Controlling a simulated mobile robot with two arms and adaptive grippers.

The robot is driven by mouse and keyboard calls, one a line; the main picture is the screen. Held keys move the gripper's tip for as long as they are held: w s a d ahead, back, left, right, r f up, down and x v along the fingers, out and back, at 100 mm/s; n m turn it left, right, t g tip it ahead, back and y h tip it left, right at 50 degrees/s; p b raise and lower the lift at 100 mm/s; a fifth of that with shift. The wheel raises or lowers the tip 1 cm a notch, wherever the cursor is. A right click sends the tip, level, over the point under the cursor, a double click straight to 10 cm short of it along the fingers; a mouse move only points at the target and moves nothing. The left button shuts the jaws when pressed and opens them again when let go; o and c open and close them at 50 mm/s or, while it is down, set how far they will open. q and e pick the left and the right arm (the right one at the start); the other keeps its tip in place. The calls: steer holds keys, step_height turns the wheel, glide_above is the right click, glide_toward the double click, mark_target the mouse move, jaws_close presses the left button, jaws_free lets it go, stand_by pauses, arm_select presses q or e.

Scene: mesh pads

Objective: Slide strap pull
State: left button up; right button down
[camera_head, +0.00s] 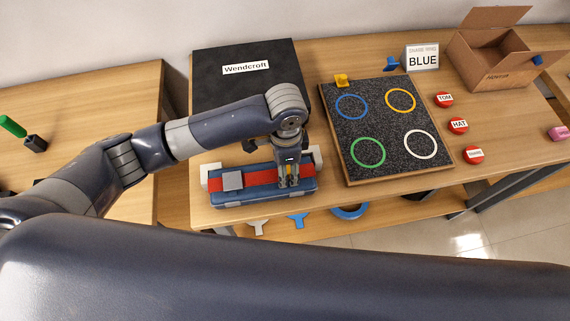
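A long blue case (262,198) lies between two white end blocks at the front edge of the table. A red strap (262,178) runs along its top, with a grey square buckle (232,181) on the left part. My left gripper (288,185) points down over the right part of the strap. Its fingers look close together and hide part of the strap. I cannot tell whether they hold it or only touch it. My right gripper is not in view.
A black box labelled Wendcroft (225,95) stands behind. A dark mesh board (372,155) with several coloured rings lies to the right. Red labelled discs (458,126), a BLUE sign (423,59) and an open carton (492,65) are farther right. Blue and white items hang below the front edge.

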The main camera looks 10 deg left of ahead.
arm_select(q)
steer(key=shift+r, duration=0.1)
step_height(320, 180, up, 12)
stand_by(0.5)
stand_by(0.5)
